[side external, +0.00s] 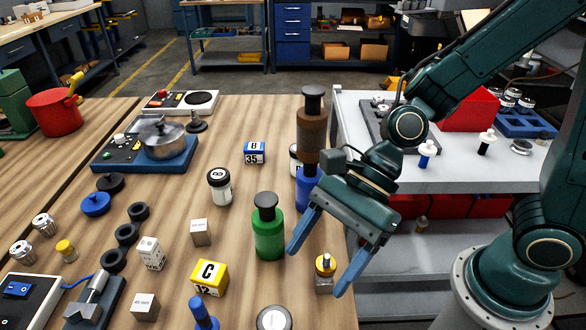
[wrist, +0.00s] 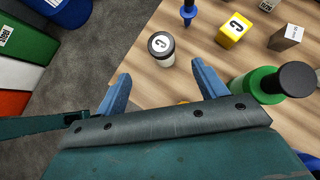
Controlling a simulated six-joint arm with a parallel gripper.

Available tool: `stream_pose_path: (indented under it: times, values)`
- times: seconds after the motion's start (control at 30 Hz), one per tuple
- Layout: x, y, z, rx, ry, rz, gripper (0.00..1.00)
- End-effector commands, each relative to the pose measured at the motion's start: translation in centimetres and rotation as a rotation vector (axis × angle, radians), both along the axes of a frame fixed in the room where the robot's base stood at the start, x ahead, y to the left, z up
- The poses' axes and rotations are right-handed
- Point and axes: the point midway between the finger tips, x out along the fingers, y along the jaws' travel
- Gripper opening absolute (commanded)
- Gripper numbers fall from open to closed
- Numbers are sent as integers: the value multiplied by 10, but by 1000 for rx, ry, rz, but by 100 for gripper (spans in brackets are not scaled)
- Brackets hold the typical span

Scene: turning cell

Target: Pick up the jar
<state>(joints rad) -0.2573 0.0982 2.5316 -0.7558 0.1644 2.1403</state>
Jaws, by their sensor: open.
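A white jar with a dark lid and a round white label (side external: 273,319) stands at the front edge of the side view, cut off by the frame. In the wrist view this jar (wrist: 162,50) stands upright just beyond my fingertips. My gripper (side external: 315,272) is open with blue fingers and nothing held. In the wrist view my gripper (wrist: 160,70) has the jar ahead of the gap, not between the fingers. Another white jar with a black lid (side external: 219,187) stands farther back. A third similar one (side external: 294,160) is partly hidden behind a brown-and-blue bottle stack.
A green bottle (side external: 268,232) stands close left of my fingers. A yellow block (side external: 210,277) and a blue part (side external: 203,314) are left of the near jar. The table's right edge is close.

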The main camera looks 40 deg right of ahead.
Motion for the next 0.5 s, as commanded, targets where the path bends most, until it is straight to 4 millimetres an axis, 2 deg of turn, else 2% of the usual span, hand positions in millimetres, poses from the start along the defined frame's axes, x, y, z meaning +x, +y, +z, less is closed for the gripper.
stream_pose_path:
  times: [0.17,0.5]
  values:
    - [0,6,-6,-1,1,2,71]
    - [1,31,-32,-3,1,5,71]
